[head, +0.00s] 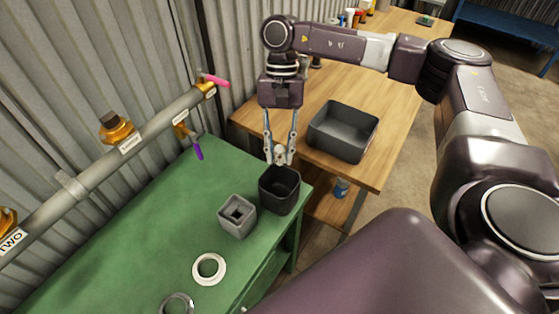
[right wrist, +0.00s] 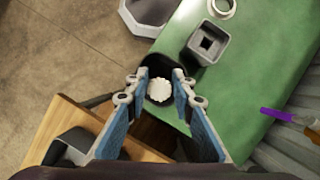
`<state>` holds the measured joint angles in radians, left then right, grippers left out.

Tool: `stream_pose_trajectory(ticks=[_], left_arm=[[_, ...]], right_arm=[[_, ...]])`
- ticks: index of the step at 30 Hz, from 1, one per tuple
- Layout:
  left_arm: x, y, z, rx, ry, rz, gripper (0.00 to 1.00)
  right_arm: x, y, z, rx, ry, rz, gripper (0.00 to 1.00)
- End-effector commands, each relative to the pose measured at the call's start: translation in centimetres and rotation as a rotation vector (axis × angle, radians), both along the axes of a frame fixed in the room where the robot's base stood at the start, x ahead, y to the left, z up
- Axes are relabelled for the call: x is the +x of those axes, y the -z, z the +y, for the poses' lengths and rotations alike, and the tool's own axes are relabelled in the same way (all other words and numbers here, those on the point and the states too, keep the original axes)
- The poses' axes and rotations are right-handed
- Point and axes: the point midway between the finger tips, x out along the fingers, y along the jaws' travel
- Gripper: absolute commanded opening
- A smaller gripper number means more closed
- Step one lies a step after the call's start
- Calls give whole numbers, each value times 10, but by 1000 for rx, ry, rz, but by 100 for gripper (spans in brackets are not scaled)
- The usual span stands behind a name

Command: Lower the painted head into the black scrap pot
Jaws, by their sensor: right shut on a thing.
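The black scrap pot (head: 279,201) stands upright near the right edge of the green bench, open at the top. My right gripper (head: 279,158) points down at the pot's far rim and is shut on a small pale thing, which I take to be the painted head. In the right wrist view the head (right wrist: 159,90) is a whitish disc with a scalloped edge between the fingertips (right wrist: 158,91), in front of the pot's dark mouth (right wrist: 150,68). I cannot tell whether it is above the rim or just inside. My left gripper is not in view.
A grey block with a square hole (head: 238,228) stands close left of the pot. A white ring (head: 208,282) and a grey ring (head: 163,301) lie on the green bench (head: 130,225). A dark tray (head: 334,150) sits on the wooden table. A pipe (head: 90,173) with valves runs at left.

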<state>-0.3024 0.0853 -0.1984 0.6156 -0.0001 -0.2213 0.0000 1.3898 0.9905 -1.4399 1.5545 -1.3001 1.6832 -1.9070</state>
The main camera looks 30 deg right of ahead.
Motion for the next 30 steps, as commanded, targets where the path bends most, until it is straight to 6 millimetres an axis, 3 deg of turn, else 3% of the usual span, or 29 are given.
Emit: stream_pose_trajectory(ticks=[6, 30], left_arm=[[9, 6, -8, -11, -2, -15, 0], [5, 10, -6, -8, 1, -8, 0]], right_arm=[[0, 15, 0, 0, -1, -2, 0], [-6, 15, 5, 0, -2, 0, 0]])
